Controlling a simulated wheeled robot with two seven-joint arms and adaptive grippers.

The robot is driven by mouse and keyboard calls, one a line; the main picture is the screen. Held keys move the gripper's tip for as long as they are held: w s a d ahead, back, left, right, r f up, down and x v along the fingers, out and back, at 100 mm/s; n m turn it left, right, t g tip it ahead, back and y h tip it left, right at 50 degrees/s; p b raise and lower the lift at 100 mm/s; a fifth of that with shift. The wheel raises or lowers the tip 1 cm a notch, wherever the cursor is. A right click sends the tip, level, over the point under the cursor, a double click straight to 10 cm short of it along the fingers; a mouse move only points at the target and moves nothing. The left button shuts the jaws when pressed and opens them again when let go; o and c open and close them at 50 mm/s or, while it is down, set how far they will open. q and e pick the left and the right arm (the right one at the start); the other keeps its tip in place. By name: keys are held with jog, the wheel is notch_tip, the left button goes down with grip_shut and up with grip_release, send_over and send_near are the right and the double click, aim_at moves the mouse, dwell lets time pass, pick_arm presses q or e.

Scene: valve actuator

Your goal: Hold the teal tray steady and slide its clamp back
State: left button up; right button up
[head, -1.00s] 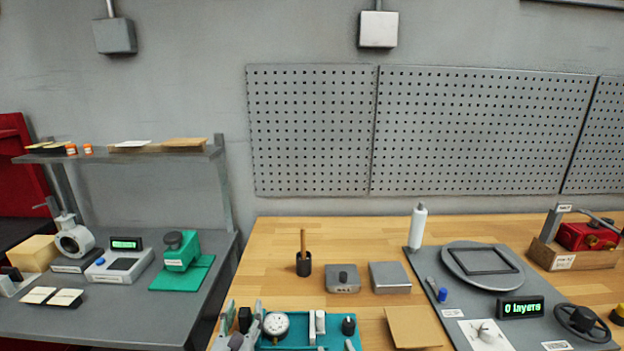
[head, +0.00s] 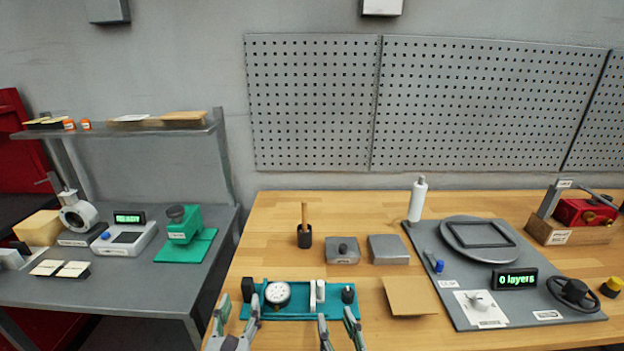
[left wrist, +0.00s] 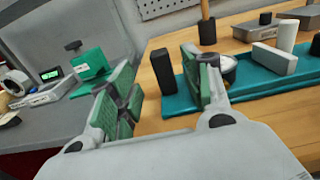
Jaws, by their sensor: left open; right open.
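The teal tray (head: 298,313) lies at the front edge of the wooden bench. It bears a black block (head: 248,289) at its left end, a round white dial (head: 277,293), upright pale blocks (head: 317,292) and a black knob (head: 348,294) at the right. I cannot tell for sure which part is the clamp. My left gripper (head: 237,306) is open and empty at the tray's left end. In the left wrist view the black block (left wrist: 162,72) shows between its fingers, further away. My right gripper (head: 335,316) is open at the tray's front right; contact is unclear.
Behind the tray stand a black cup (head: 304,236) with a stick and two grey boxes (head: 388,249). A brown sheet (head: 410,296) lies right of it, then a grey mat (head: 465,313) with a display. A grey side table (head: 110,291) stands left.

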pick_arm(q)
jog(key=shift+s, duration=2.25)
jog(key=shift+s+f, duration=0.1)
pick_arm(e)
jog(key=shift+s, duration=0.1)
